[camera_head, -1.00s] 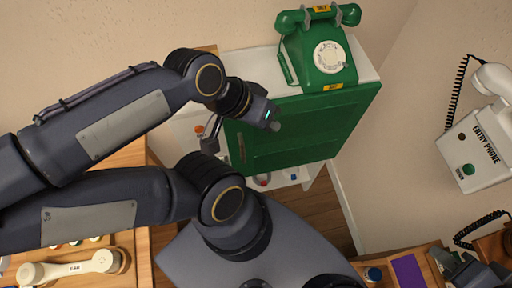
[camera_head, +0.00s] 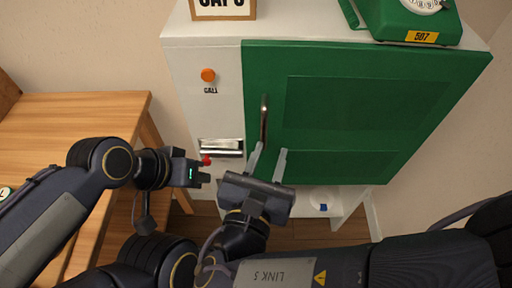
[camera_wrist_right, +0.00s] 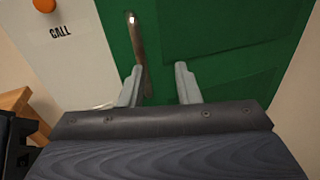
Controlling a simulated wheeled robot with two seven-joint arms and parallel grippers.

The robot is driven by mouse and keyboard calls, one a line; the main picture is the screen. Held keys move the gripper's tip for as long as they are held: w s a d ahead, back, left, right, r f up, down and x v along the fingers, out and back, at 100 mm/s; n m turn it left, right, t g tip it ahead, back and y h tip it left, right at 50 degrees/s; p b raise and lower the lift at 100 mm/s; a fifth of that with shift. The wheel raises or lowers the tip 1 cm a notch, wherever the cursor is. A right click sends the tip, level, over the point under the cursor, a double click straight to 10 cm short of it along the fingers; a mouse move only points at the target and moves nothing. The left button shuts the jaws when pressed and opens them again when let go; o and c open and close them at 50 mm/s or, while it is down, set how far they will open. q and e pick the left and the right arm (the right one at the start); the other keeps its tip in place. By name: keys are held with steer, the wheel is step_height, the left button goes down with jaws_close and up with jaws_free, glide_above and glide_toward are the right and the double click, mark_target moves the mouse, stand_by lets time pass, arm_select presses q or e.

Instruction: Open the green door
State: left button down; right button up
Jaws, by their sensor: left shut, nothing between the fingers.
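The green door (camera_head: 360,100) is shut on the front of a white cabinet. Its metal handle (camera_head: 264,120) is a vertical bar near the door's left edge. My right gripper (camera_head: 268,163) is open, with its fingertips just below the handle in the head view. In the right wrist view the handle (camera_wrist_right: 137,50) runs down behind the left finger of the right gripper (camera_wrist_right: 160,85); I cannot tell whether they touch. My left gripper (camera_head: 205,178) is shut and empty, to the left of the right gripper, in front of the cabinet's lower left panel.
The cabinet's white left panel has an orange CALL button (camera_head: 208,75), a slot (camera_head: 221,147) and a red knob (camera_head: 206,160). A green phone (camera_head: 410,18) and a sign (camera_head: 223,9) stand on top. A wooden table (camera_head: 60,140) is at the left.

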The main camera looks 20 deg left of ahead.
mark_target(263, 132)
steer(key=shift+n+t+y, duration=0.3)
steer(key=shift+n+y, duration=0.4)
steer(key=w+a, duration=0.1)
steer(key=w, duration=0.1)
steer(key=w+a, duration=0.1)
steer(key=w, duration=0.3)
steer(key=shift+w+a+f+b, duration=0.2)
steer(key=shift+w+a+b, duration=0.1)
steer(key=shift+a, duration=0.1)
steer(key=shift+c, duration=0.2)
jaws_close()
